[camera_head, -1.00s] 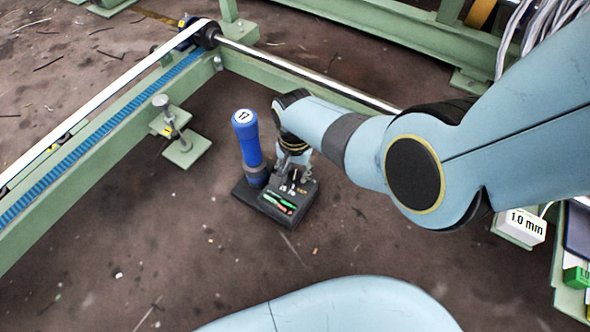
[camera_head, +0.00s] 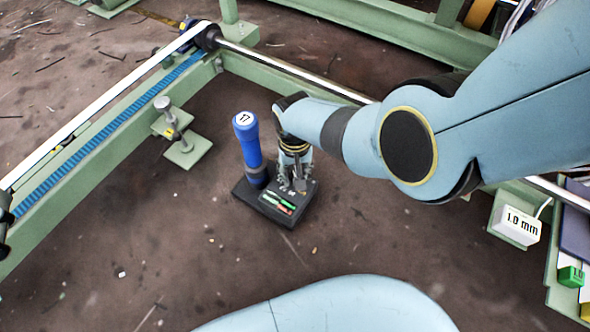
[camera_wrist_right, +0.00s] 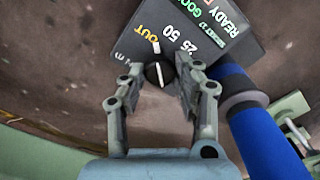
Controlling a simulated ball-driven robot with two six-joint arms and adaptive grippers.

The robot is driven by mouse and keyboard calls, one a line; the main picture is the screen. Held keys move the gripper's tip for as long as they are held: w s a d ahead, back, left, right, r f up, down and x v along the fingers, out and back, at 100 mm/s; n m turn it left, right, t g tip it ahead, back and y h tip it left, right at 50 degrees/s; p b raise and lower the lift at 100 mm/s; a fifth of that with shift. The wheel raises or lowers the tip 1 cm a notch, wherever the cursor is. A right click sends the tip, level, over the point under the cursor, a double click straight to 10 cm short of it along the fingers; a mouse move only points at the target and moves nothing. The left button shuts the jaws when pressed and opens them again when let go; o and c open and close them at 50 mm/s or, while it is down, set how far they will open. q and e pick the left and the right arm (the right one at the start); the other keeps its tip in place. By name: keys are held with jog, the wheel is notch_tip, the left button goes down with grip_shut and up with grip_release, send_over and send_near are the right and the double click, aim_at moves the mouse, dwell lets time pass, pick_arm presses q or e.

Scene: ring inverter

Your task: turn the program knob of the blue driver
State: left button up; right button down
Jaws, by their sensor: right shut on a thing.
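The blue driver (camera_head: 248,143), with 17 on its white top, stands upright at the left side of a black control box (camera_head: 268,208) on the floor. In the right wrist view its blue handle (camera_wrist_right: 262,140) lies at the lower right. My right gripper (camera_head: 292,186) points down over the box, beside the driver. Its fingers (camera_wrist_right: 157,84) are shut on the round black program knob (camera_wrist_right: 154,76). The knob's white line shows between the fingers, with OUT, 50 and 25 printed around it. In the head view the gripper hides the knob. My left gripper is not in view.
A green frame with a blue belt (camera_head: 105,135) runs along the left, and a shiny bar (camera_head: 290,68) crosses behind the box. A small post on a green foot (camera_head: 187,152) stands left of the driver. A white 1.0 mm box (camera_head: 520,226) is at right.

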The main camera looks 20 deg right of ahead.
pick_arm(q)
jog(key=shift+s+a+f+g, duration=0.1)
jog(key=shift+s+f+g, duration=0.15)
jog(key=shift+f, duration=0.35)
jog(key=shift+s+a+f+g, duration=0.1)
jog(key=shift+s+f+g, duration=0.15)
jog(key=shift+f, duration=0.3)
pick_arm(e)
jog(key=shift+n, duration=1.2)
jog(key=c, duration=0.9)
grip_release()
jog(key=shift+c, duration=0.2)
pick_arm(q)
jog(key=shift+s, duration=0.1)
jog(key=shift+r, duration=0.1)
pick_arm(e)
jog(key=shift+r, duration=3.75)
